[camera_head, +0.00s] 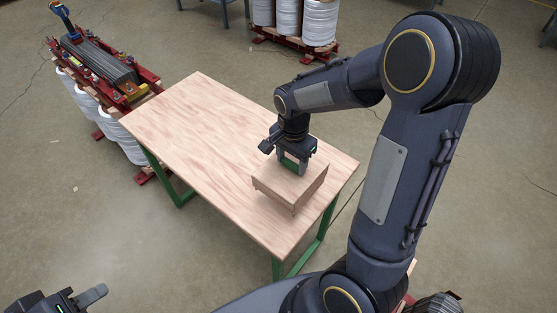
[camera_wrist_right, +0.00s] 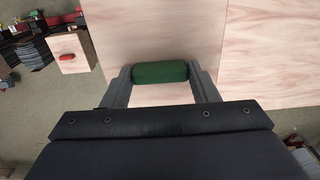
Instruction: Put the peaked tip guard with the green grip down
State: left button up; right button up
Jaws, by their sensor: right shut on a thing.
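The tip guard is a pale wooden box-like piece (camera_head: 285,188) over the right end of the wooden table (camera_head: 190,130) in the head view. Its green grip (camera_wrist_right: 160,72) lies between the fingers in the right wrist view. My right gripper (camera_head: 291,163) is shut on this grip from above. I cannot tell whether the guard touches the table or hangs just above it. Its peaked shape does not show clearly. My left gripper (camera_head: 80,299) is at the bottom left corner, away from the table and partly cut off, and its opening cannot be judged.
The table top is bare left of the guard. A red rack with dark bars (camera_head: 100,62) stands beyond the table's left side. White spools (camera_head: 290,18) stand at the back. A wooden piece with a red grip (camera_wrist_right: 70,50) shows in the wrist view.

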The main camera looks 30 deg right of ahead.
aim_at(283, 167)
jog(key=w+f, duration=0.4)
jog(key=f, duration=0.1)
jog(key=shift+w+d+f+p, duration=0.2)
jog(key=shift+w+p, duration=0.1)
jog(key=shift+w, duration=0.1)
jog(key=shift+w+f, duration=0.15)
jog(key=shift+f, duration=1.65)
jog(key=shift+f, duration=0.25)
jog(key=o, duration=1.5)
jog(key=shift+r, duration=0.1)
jog(key=shift+r, duration=0.1)
